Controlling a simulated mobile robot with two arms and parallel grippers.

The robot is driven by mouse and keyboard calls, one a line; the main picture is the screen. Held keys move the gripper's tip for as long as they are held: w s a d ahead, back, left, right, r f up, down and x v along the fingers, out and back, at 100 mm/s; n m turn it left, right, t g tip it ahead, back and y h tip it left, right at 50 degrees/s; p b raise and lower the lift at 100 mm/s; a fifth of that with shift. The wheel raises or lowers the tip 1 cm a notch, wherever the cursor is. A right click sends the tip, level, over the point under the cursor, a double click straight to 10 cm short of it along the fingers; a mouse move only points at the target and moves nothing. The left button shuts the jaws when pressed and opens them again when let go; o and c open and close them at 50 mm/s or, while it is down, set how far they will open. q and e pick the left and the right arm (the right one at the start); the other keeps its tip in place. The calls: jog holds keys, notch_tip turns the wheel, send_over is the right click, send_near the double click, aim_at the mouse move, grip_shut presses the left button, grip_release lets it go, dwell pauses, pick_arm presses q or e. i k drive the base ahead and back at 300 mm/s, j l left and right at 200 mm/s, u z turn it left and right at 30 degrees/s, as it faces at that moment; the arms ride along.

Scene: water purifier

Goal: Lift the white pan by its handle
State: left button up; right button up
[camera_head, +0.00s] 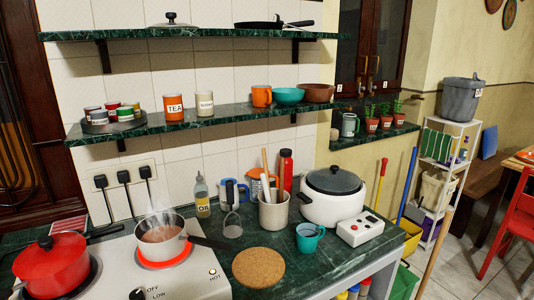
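The white pan (161,240) sits on the right burner of the white stove, which glows red-orange beneath it. It holds a brownish, steaming content. Its black handle (208,243) points to the right and slightly toward me, reaching past the stove's right edge over the green counter. Nothing touches the handle. Neither of my grippers shows in the head view.
A red pot (52,266) stands on the left burner. A cork mat (258,267) lies on the counter right of the handle. A whisk (232,222), a utensil holder (273,212) and a teal cup (309,237) stand nearby. Shelves (200,124) run above.

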aim_at(168, 250)
jog(key=i+l+u, duration=0.1)
jog(key=u, duration=0.7)
